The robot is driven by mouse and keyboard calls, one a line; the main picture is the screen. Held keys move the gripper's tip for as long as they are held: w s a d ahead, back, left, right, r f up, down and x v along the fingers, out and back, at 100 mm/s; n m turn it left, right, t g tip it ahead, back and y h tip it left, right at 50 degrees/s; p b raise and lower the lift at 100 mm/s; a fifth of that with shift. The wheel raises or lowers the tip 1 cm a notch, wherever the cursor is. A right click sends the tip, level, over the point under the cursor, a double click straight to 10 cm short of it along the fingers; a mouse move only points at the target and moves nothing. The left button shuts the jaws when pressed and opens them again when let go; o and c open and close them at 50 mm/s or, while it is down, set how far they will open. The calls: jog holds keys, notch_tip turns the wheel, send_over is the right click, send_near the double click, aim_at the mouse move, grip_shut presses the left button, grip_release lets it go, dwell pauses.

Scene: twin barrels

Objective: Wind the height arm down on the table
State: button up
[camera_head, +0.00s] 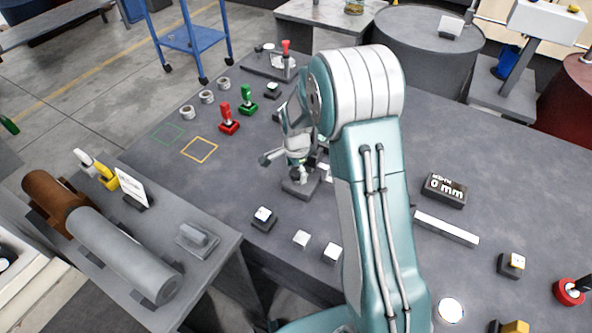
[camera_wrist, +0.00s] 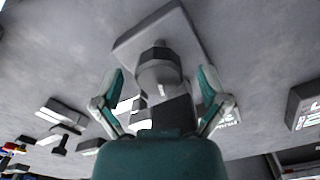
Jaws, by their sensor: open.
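A grey device with a knobbed post stands on a small grey base plate (camera_head: 298,187) near the middle of the table (camera_head: 400,235). I cannot tell for sure that this is the height arm. In the wrist view the rounded grey post (camera_wrist: 160,70) rises from the plate (camera_wrist: 135,38). My gripper (camera_head: 299,162) is above the base plate and hides much of the device. In the wrist view my gripper (camera_wrist: 160,76) is open, with one finger on each side of the post. A gap shows on both sides. A black display (camera_head: 445,189) reads 0 mm.
Red (camera_head: 229,120) and green (camera_head: 247,100) levers stand at the back left. Small blocks (camera_head: 301,239) and a black-based button (camera_head: 263,218) lie near the front edge. A long light bar (camera_head: 446,228) is at the right. A pipe (camera_head: 120,255) lies on the left side table.

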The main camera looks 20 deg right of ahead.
jog(key=c, duration=1.1)
jog(key=shift+c, duration=0.2)
jog(key=n, duration=0.4)
jog(key=shift+n, duration=0.4)
jog(key=n, duration=0.9)
jog(key=shift+n, duration=2.2)
